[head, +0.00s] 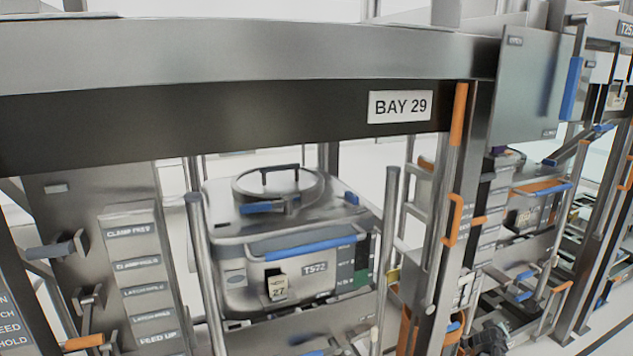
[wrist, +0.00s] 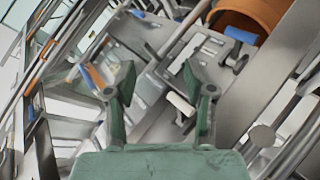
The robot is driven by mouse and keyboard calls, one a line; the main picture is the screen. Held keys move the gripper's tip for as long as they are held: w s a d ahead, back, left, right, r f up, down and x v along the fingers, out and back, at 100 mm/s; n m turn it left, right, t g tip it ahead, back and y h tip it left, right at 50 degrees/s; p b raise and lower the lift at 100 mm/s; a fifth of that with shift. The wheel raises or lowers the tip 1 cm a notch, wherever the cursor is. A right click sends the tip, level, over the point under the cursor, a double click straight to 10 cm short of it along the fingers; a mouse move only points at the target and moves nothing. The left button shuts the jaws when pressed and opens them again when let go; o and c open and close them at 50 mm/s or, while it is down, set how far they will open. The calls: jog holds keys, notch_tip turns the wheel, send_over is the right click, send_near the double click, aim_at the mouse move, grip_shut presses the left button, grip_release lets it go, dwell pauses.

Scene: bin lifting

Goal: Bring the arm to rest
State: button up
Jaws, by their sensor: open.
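My gripper (wrist: 160,80) shows in the wrist view with its two green fingers spread apart and nothing between them. Grey metal framework and small fittings lie beyond the fingertips, out of contact as far as I can see. In the head view I cannot make out my gripper clearly. A steel bin (head: 295,250) marked T572, with a round handled lid, sits in the bay under the BAY 29 sign (head: 400,106).
Upright posts (head: 206,270) flank the bin. Orange handles (head: 453,220) line the post at its right. A labelled panel (head: 138,270) stands at left. In the wrist view, an orange cylinder (wrist: 255,14) and a blue-tipped lever (wrist: 240,35) are at upper right.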

jog(key=s+a+f+m+g+y, duration=0.1)
jog(key=s+a+f+g+y, duration=0.25)
jog(key=s+a+f, duration=0.95)
jog(key=s+a+f+m+g+y, duration=0.25)
jog(key=s+a+f+g, duration=0.25)
jog(key=s+a+f, duration=0.65)
jog(key=s+a+f+n+g+y, duration=0.1)
jog(key=s+a+f+g, duration=0.1)
jog(key=s+a, duration=1)
jog(key=s+a+f+n+g+y, duration=0.2)
jog(key=s+a+g, duration=0.2)
jog(key=s+a, duration=0.9)
jog(key=shift+s+f+g, duration=0.35)
jog(key=shift+s+f, duration=0.05)
jog(key=shift+s, duration=0.05)
